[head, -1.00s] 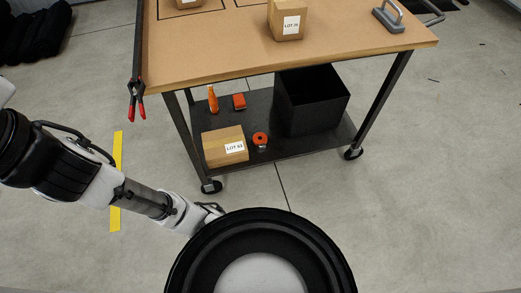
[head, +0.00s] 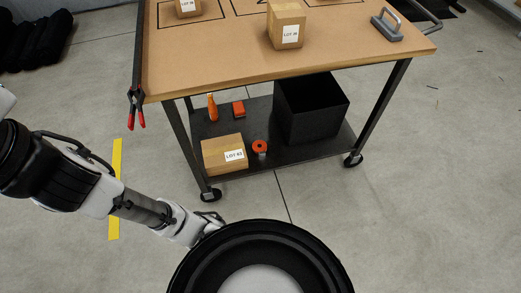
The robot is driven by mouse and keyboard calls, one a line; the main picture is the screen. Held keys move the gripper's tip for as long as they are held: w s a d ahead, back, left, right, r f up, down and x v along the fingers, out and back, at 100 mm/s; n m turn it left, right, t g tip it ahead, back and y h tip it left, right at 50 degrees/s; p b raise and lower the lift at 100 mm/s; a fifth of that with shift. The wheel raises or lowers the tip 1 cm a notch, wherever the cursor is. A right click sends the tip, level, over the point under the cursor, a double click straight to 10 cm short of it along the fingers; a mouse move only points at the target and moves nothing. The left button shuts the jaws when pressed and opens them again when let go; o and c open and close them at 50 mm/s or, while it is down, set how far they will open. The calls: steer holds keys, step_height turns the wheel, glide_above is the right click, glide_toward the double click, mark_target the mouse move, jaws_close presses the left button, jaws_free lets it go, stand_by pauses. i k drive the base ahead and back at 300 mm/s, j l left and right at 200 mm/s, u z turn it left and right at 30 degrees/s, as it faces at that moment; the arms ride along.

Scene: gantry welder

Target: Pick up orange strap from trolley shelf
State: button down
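Three orange things lie on the trolley's dark lower shelf (head: 290,151). A small orange roll (head: 260,146) stands at the front, right of a carton. A flat orange-red piece (head: 238,108) lies further back, and an upright orange bottle-like thing (head: 212,107) is to its left. Which of them is the strap I cannot tell for sure; the roll and the flat piece are too small to make out. My arm reaches in from the left, low in front of the trolley. Its end is hidden behind my round black body part, so my gripper does not show.
A LOT 63 carton (head: 223,155) and a black open bin (head: 311,108) flank the roll on the shelf. The tabletop (head: 220,50) overhangs the shelf, with cartons and a grey handled block (head: 387,27) on it. A red-handled clamp (head: 136,108) hangs at the left edge.

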mark_target(259, 148)
steer(key=u, duration=0.5)
steer(key=l+u, duration=0.8)
steer(key=l, duration=0.15)
steer(key=k+l+u, duration=0.1)
steer(key=l, duration=0.25)
steer(key=k+l+u, duration=0.1)
steer(key=l, duration=0.2)
steer(key=k+l+u, duration=0.1)
steer(key=l, duration=0.2)
steer(key=k+l, duration=0.1)
steer(key=l, duration=0.25)
steer(key=k+l, duration=0.1)
steer(key=l, duration=0.25)
steer(key=k+l, duration=0.1)
steer(key=l, duration=0.2)
steer(key=i+l, duration=0.15)
steer(key=i, duration=0.15)
steer(key=i+l, duration=0.1)
steer(key=i, duration=0.95)
